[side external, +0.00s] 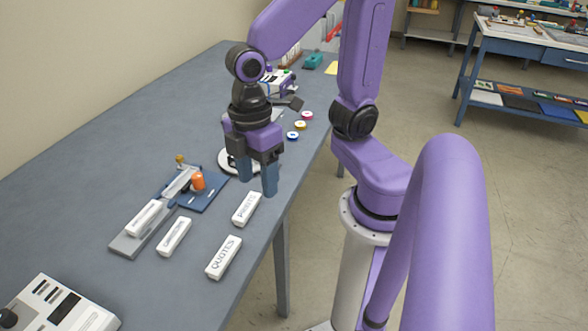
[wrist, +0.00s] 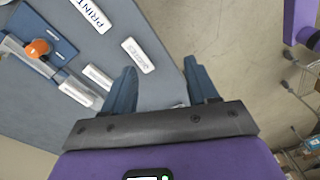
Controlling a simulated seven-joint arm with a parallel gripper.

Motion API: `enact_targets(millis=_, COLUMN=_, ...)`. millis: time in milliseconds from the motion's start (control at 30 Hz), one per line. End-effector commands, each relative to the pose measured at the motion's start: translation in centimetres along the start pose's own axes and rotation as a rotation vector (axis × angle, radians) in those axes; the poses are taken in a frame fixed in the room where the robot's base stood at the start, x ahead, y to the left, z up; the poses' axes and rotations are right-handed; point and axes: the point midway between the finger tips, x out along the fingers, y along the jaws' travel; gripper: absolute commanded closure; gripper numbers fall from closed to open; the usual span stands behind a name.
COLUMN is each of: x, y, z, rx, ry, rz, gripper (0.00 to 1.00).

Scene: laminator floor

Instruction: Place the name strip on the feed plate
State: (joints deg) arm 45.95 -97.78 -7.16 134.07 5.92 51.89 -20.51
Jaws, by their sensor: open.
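Three white strips lie on the table right of the feeder: one lettered PRINTS (side external: 247,208), one lettered QUOTES (side external: 223,258), and one with lettering too small to read (side external: 174,237). I cannot tell which is the name strip. A long grey plate (side external: 124,244), apparently the feed plate, bears another white strip (side external: 144,217). My gripper (side external: 257,178) is open and empty, pointing down above and behind the PRINTS strip.
A blue base with an orange knob (side external: 198,181) stands at the plate's far end. A white machine (side external: 55,308) is at the near left. Several small coloured discs (side external: 300,126) and another machine (side external: 277,84) are farther back. The table's right edge runs close to the strips.

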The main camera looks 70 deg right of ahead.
Motion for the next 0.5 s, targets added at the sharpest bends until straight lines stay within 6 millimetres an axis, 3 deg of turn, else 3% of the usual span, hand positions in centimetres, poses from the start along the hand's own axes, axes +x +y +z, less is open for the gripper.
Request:
enact_targets(millis=100, x=0.0, y=-2.2, z=2.8, rx=0.04, ry=-0.009, rz=0.036, gripper=0.42)
enact_targets(millis=200, x=0.2, y=-3.2, z=4.4, rx=0.07, ry=-0.012, rz=0.057, gripper=0.42)
enact_targets(millis=500, x=0.3, y=-3.9, z=5.6, rx=0.102, ry=-0.013, rz=0.075, gripper=0.42)
